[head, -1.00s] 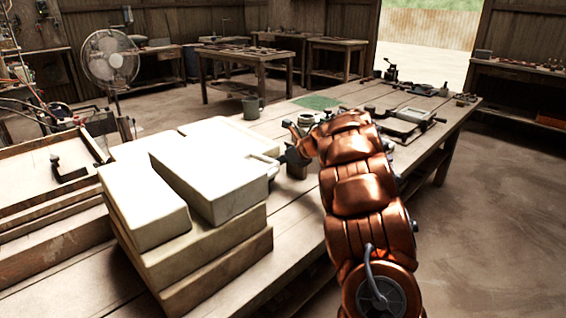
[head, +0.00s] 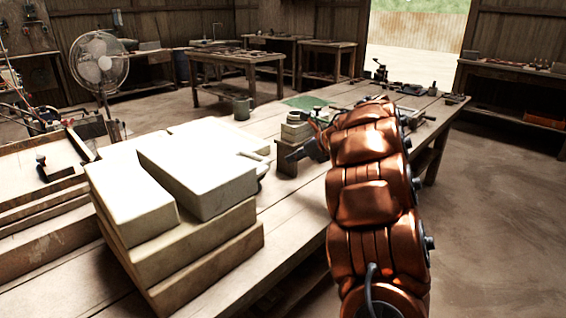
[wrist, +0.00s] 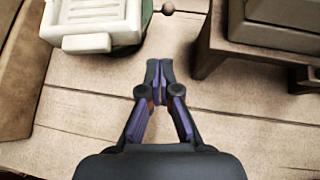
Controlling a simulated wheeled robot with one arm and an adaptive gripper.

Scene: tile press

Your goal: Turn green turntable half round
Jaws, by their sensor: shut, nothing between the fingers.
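The green turntable (wrist: 132,46) shows in the wrist view only as a dark green edge under a white block (wrist: 92,18), at the upper left. A short rod with a round knob (wrist: 168,8) sticks out to its right. In the head view my gripper (head: 291,157) is right of the white block.
A wooden stand (head: 287,160) bearing stacked pale pieces is close to my gripper; a wooden edge (wrist: 208,50) shows at right in the wrist view. White blocks on thick boards (head: 205,255) fill the near left. A green mat (head: 305,102) and a mug (head: 241,108) are farther back.

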